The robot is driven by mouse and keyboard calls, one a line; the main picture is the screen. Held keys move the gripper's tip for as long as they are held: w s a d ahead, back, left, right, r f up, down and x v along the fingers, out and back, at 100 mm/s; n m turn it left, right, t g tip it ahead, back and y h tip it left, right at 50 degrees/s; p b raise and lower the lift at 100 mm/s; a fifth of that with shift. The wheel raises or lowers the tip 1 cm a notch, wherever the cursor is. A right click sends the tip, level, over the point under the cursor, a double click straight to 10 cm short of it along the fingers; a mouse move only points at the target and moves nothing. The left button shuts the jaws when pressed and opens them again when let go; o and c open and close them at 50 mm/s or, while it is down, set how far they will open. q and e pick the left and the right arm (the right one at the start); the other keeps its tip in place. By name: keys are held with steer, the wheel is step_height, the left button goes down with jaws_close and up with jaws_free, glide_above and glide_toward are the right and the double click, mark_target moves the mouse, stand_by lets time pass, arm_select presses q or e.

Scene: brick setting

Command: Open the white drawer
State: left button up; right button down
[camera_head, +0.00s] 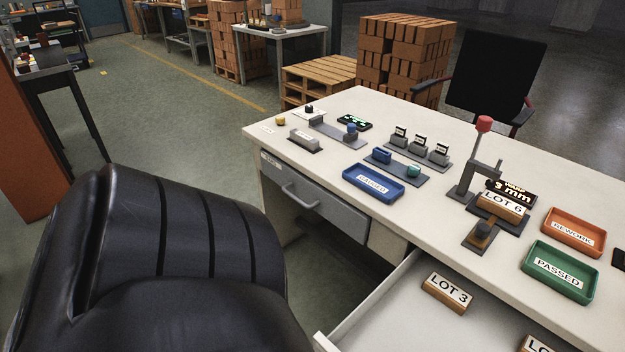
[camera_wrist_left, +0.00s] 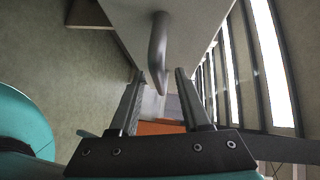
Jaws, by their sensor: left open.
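In the head view a white drawer (camera_head: 372,310) stands pulled out from under the desk at the lower right. Its front and handle are below the picture edge. Bricks lie inside, one a block labelled LOT 3 (camera_head: 447,293). In the left wrist view a grey bar handle (camera_wrist_left: 158,50) sticks out from a pale panel (camera_wrist_left: 195,25), which looks like a drawer front. My left gripper (camera_wrist_left: 160,98) is open, with a finger on either side of the handle's near end. Contact cannot be told. My right gripper is not in view.
A grey drawer (camera_head: 318,200) under the desk's left part is shut. A black padded chair (camera_head: 150,250) fills the lower left. The desk top (camera_head: 300,100) carries a blue tray (camera_head: 373,182), a green PASSED tray (camera_head: 560,270), an orange REWORK tray (camera_head: 573,232) and a gauge stand (camera_head: 475,165).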

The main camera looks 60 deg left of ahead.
arm_select(q)
steer(key=p+v, duration=0.1)
steer(key=v, duration=1.3)
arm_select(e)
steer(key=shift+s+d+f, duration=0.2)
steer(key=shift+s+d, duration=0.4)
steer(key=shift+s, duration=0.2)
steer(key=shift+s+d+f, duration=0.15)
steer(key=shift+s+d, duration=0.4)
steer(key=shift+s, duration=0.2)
arm_select(q)
steer(key=shift+s+f, duration=0.1)
